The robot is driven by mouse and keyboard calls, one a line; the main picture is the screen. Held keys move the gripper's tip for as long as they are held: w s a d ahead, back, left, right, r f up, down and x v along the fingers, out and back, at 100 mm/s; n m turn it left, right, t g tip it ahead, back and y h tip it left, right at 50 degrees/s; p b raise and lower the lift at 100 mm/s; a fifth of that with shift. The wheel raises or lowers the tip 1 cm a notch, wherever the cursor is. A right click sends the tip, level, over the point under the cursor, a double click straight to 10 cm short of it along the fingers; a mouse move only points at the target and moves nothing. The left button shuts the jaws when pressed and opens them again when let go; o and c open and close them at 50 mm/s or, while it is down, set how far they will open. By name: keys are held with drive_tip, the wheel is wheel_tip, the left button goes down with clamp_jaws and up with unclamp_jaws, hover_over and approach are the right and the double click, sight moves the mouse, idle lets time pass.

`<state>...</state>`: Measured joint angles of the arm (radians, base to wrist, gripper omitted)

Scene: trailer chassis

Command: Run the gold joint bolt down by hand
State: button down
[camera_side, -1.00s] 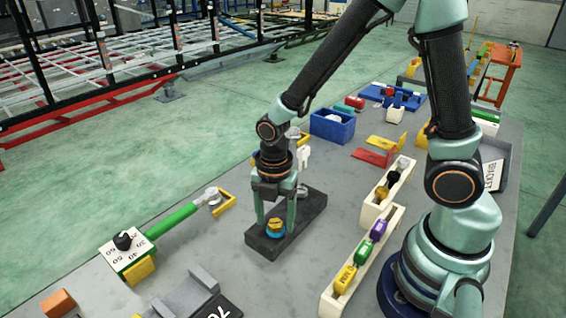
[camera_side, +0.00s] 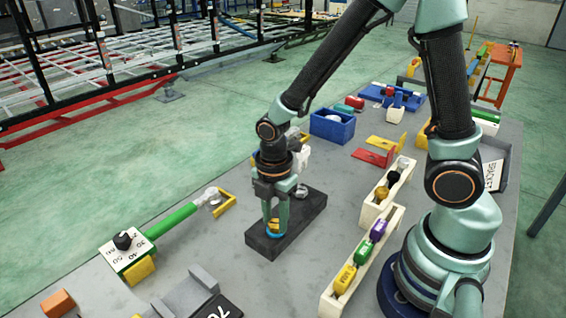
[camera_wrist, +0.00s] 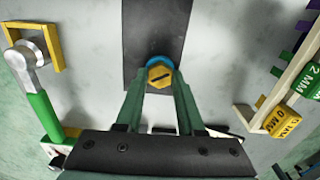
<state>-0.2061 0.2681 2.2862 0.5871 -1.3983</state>
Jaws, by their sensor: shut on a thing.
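The gold joint bolt (camera_wrist: 160,75) has a hex head with a dark slot and sits over a blue ring (camera_wrist: 158,60) on the dark block (camera_wrist: 152,30). In the side view the bolt (camera_side: 273,224) is partly hidden by a finger, and the block (camera_side: 310,203) lies flat on the bench. My gripper (camera_wrist: 160,88) points down and is shut on the bolt, a finger on either side of its head. It also shows in the side view (camera_side: 274,228). The bolt's shank is hidden.
White racks with coloured pieces (camera_side: 345,280) stand to the right. A blue bin (camera_side: 332,126) is behind. Grey brackets (camera_side: 190,292) lie at the front. Bare bench lies between.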

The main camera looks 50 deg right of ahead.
drive_tip(key=m, duration=0.4)
drive_tip(key=shift+r+m, duration=0.1)
drive_tip(key=shift+m, duration=0.2)
drive_tip(key=m, duration=1.4)
drive_tip(key=shift+m, duration=0.3)
drive_tip(key=m, duration=0.4)
drive_tip(key=shift+w, duration=0.1)
drive_tip(key=m, duration=0.8)
drive_tip(key=shift+m, duration=0.3)
drive_tip(key=m, duration=0.4)
drive_tip(key=shift+m, duration=0.3)
